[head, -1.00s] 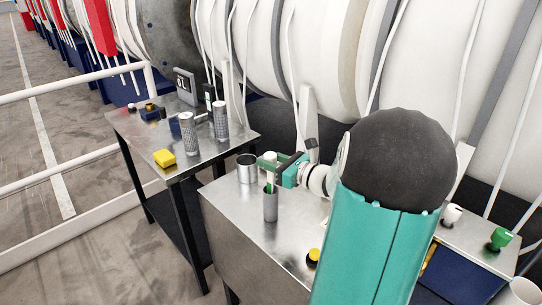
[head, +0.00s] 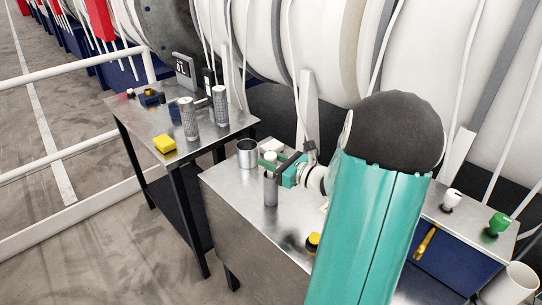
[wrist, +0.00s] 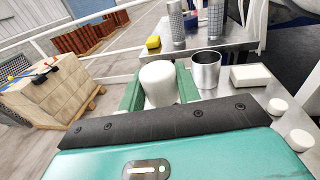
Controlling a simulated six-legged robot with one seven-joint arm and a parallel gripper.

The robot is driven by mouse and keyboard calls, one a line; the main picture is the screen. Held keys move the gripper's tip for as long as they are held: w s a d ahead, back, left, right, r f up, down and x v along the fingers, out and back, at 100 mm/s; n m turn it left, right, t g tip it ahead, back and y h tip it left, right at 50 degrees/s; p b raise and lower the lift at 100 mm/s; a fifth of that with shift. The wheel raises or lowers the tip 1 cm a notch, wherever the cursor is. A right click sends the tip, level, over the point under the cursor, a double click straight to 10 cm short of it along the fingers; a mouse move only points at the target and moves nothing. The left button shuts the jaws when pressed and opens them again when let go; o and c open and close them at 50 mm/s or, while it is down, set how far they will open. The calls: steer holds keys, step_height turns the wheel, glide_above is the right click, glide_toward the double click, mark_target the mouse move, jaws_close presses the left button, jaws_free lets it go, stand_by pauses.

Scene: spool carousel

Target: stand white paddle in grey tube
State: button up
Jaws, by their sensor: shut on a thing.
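My gripper (head: 271,168) is at the near steel bench, at the top of an upright grey tube (head: 270,192). In the wrist view its green jaws (wrist: 160,92) are shut on the white paddle (wrist: 158,80), whose rounded white end shows between them. In the head view a little of the white paddle (head: 269,158) shows at the jaws, right above the tube. The paddle's lower part is hidden, so I cannot tell how deep it sits in the tube. The tube is hidden in the wrist view.
An open steel cup (head: 247,155) stands close behind left of the tube, with a white block (head: 272,146) beside it. A yellow-topped knob (head: 313,240) is at the bench front. The left table holds a yellow block (head: 164,144) and two mesh cylinders (head: 188,120).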

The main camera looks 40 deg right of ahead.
steer(key=shift+f, duration=1.5)
steer(key=o, duration=1)
steer(key=shift+o, duration=0.2)
steer(key=v, duration=1.3)
steer(key=shift+s, duration=0.4)
